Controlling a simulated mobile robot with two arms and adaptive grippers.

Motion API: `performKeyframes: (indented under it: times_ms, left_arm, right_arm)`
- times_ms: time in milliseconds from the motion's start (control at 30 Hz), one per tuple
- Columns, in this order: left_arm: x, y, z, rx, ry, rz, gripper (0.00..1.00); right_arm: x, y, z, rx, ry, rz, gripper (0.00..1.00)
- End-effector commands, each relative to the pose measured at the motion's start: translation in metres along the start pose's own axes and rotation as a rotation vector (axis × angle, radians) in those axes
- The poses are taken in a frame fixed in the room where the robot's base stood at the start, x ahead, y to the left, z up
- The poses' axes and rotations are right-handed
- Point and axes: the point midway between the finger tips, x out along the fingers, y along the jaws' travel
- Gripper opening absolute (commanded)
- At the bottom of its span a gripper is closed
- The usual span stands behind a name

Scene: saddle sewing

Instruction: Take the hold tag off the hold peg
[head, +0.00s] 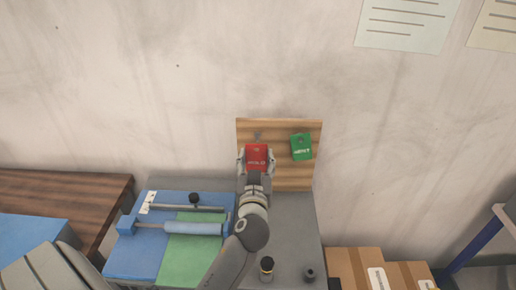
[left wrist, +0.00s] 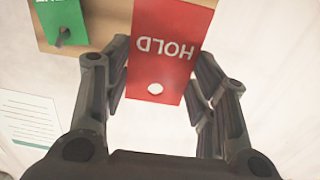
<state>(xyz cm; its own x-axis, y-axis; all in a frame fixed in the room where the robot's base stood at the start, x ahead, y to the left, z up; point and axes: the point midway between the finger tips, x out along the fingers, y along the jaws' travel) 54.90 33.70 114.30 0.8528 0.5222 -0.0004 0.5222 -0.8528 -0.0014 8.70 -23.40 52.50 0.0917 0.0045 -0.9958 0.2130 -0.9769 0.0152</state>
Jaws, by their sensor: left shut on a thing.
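The red hold tag (head: 256,154) is upright in front of the wooden board, and in the left wrist view it (left wrist: 172,40) shows upside down with its lettering readable. My left gripper (head: 256,160) is shut on the tag, with one finger at each side edge. The tag's hole shows bright background through it, with no peg in it. A small dark peg (head: 257,135) shows on the board just above the tag. My right gripper is not in view.
A green tag (head: 301,147) hangs on the wooden board (head: 292,178) to the right. Below are a grey table (head: 296,215), a blue mat (head: 130,262) with a roller tool (head: 190,228), and small dark knobs. Cardboard boxes (head: 355,265) stand at the lower right.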

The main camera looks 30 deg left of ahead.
Motion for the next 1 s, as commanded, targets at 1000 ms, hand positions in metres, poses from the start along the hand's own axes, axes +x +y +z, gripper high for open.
performKeyframes:
  times_ms: [1000]
  left_arm:
    - [-0.047, 0.019, 0.016, 0.007, 0.002, 0.130, 0.36]
  right_arm:
    - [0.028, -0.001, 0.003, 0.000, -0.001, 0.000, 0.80]
